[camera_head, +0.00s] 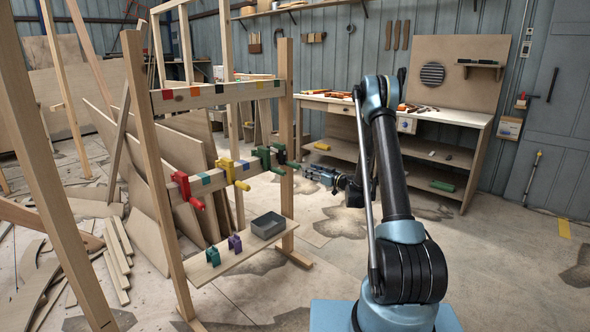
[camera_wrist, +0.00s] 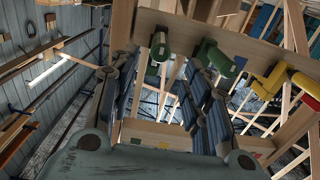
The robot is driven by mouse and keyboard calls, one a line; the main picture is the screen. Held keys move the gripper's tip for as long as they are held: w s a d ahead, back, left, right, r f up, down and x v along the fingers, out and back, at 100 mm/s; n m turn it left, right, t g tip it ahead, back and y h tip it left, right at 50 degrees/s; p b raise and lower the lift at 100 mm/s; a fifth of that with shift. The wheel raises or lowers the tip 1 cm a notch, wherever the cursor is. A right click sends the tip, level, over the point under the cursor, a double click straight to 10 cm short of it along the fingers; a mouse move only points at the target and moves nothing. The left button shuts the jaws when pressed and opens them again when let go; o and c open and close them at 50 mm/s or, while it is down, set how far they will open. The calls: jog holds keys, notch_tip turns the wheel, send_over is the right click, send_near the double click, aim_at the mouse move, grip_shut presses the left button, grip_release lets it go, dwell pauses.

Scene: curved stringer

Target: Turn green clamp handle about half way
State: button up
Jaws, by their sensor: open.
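The green clamp (camera_head: 264,157) is fixed on the middle rail of the wooden frame, near its right post. Its body also shows in the wrist view (camera_wrist: 213,57), with a darker green part, apparently the handle (camera_wrist: 158,47), beside it. My gripper (camera_head: 299,166) is at the right post, close to the clamp. In the wrist view my gripper (camera_wrist: 160,64) has its two fingers spread wide, with the handle showing between the tips, farther off. Nothing is held. I cannot tell whether a finger touches the handle.
A yellow clamp (camera_head: 234,173) and a red clamp (camera_head: 184,187) sit on the same rail. The lower shelf (camera_head: 222,270) carries a grey bin (camera_head: 268,225) and small green and purple clamps. A workbench (camera_head: 440,117) stands behind. The floor on the right is clear.

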aim_at(295, 165)
jog(key=x, duration=1.1)
jog(key=shift+w+a, duration=0.1)
grip_shut()
